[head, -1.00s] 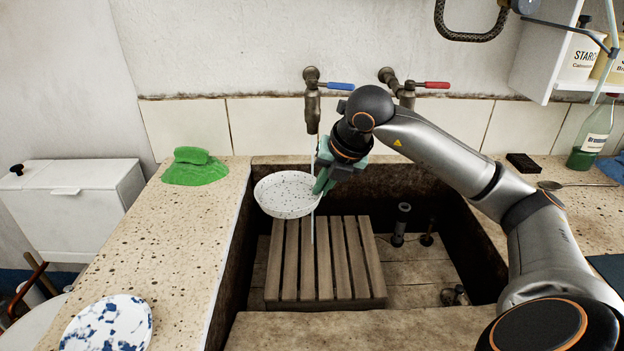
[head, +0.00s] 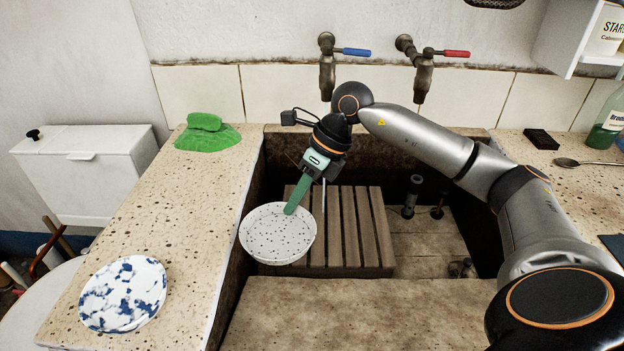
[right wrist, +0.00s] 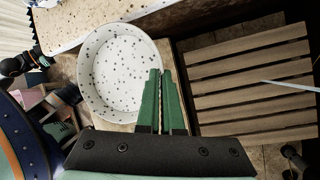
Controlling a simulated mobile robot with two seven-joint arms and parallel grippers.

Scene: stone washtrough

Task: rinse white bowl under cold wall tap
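The white bowl (head: 278,240) has dark speckles and looks empty inside. It is held above the left part of the trough, overlapping the slatted rack in view; it also shows in the right wrist view (right wrist: 115,75). My right gripper (head: 297,195) has green fingers closed on the bowl's rim, one inside and one outside; they also show in the right wrist view (right wrist: 160,100). The cold wall tap (head: 327,75) has a blue lever. A thin water stream (right wrist: 290,86) falls over the rack, to the right of the bowl and apart from it. My left gripper is not in view.
The wooden slatted rack (head: 349,235) lies in the stone trough (head: 330,300). The red-lever tap (head: 424,75) is right of the cold one. Dark pipes (head: 412,195) stand in the trough.

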